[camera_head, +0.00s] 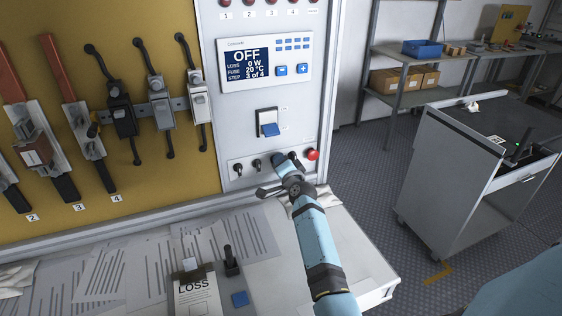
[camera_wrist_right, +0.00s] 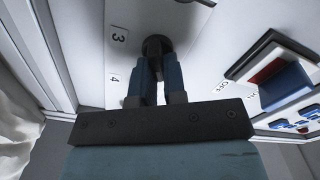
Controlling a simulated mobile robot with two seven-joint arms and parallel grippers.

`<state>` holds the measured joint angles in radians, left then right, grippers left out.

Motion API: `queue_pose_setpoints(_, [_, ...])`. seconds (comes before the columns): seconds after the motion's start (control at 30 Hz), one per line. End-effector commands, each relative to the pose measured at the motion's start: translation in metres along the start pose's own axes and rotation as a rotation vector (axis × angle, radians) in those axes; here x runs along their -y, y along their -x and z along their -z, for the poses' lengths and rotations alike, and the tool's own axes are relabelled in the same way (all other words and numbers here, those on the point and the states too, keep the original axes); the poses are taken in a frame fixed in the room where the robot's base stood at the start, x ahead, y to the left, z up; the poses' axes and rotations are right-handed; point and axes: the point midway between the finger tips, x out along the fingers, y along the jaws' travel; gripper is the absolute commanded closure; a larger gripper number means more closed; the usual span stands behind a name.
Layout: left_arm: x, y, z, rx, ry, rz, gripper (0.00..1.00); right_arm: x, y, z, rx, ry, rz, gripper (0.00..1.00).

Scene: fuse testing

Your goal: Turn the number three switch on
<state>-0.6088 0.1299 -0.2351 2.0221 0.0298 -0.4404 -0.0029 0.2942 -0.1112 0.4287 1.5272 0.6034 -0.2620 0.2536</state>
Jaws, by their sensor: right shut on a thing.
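The number three switch is a black knob (camera_wrist_right: 156,45) beside a "3" label in the right wrist view. My right gripper (camera_wrist_right: 155,68) has its two blue fingers closed on either side of this knob. In the head view the right gripper (camera_head: 279,160) reaches the lower row of the white control panel (camera_head: 268,100) and mostly hides the third switch. Two black switches show to its left, the first (camera_head: 238,170) and the second (camera_head: 257,165). How far the third knob is turned is hard to tell. My left gripper is not in view.
A red button (camera_head: 312,154) sits just right of the gripper. A blue rocker switch (camera_head: 269,129) is above, and the display (camera_head: 247,65) reads OFF. Fuse holders stand on the yellow board (camera_head: 70,20) at left. Papers and a clipboard (camera_head: 194,296) lie on the bench below.

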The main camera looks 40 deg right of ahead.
Motion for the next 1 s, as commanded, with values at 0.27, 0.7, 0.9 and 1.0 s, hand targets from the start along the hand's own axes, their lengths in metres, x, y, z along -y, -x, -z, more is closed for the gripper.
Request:
queue_pose_setpoints(0.27, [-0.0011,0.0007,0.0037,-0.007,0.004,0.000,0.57,0.0026,-0.0010,0.0014,-0.003,-0.002,0.004,1.00])
queue_pose_setpoints(0.7, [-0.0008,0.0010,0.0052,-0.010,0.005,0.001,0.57,0.0005,-0.0005,0.0005,-0.001,0.000,0.001,0.63])
queue_pose_setpoints(0.9, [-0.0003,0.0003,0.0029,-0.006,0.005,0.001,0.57,0.0003,-0.0003,0.0003,-0.001,0.000,0.001,0.63])
queue_pose_setpoints(1.0, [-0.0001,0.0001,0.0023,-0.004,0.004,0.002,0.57,0.0005,-0.0003,0.0001,0.000,0.000,0.001,0.63])
